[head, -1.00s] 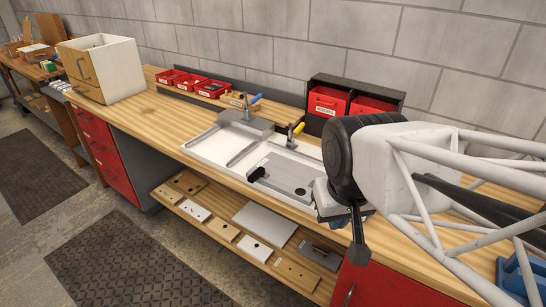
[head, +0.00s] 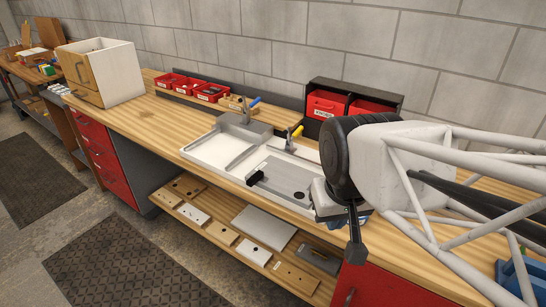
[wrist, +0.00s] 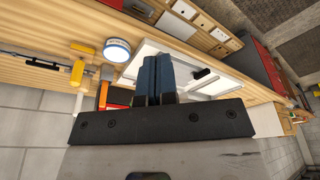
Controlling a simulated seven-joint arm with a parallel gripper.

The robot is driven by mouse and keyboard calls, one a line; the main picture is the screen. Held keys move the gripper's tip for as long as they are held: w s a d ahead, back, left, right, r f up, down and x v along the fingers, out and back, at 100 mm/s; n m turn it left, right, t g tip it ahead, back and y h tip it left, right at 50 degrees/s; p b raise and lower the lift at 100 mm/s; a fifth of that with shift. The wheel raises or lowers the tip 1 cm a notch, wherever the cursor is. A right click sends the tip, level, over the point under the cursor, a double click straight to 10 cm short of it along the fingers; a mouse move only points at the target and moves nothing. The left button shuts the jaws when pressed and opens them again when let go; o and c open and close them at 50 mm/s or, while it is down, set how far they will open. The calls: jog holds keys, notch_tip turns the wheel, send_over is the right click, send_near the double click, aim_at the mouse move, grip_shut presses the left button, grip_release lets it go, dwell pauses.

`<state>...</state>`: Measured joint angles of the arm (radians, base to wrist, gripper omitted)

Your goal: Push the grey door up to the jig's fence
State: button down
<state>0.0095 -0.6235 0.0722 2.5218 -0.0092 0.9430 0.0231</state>
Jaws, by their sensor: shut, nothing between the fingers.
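The grey door (head: 283,174) lies flat in the white jig (head: 208,153) on the bench, with a black handle (head: 255,178) at its left end and a dark round hole near its right front. A thin grey rail (head: 241,157) stands in the jig left of the door, with a gap between them. Clamps with a blue and a yellow handle stand at the jig's back. My gripper is over the jig's right end in the head view; its fingertips are hidden. In the wrist view my gripper (wrist: 154,80) has its blue fingers together and empty; the black handle shows beside them. Contact with the door cannot be told.
Red bins (head: 190,84) stand on a raised ledge behind the jig, and a black rack (head: 350,97) with red bins stands at the back right. Several boards lie on the shelf (head: 218,213) below. The bench (head: 150,115) left of the jig is clear up to a wooden cabinet (head: 105,72).

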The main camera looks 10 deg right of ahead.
jog(key=w+d+m+g, duration=0.1)
jog(key=w+m, duration=0.1)
jog(key=w, duration=1.3)
jog(key=m+g+y, duration=0.1)
jog(key=m+g, duration=0.2)
jog(key=m, duration=0.3)
send_near(301, 158)
jog(key=f, duration=0.6)
jog(key=shift+s+a, duration=0.25)
jog(key=shift+s, duration=0.05)
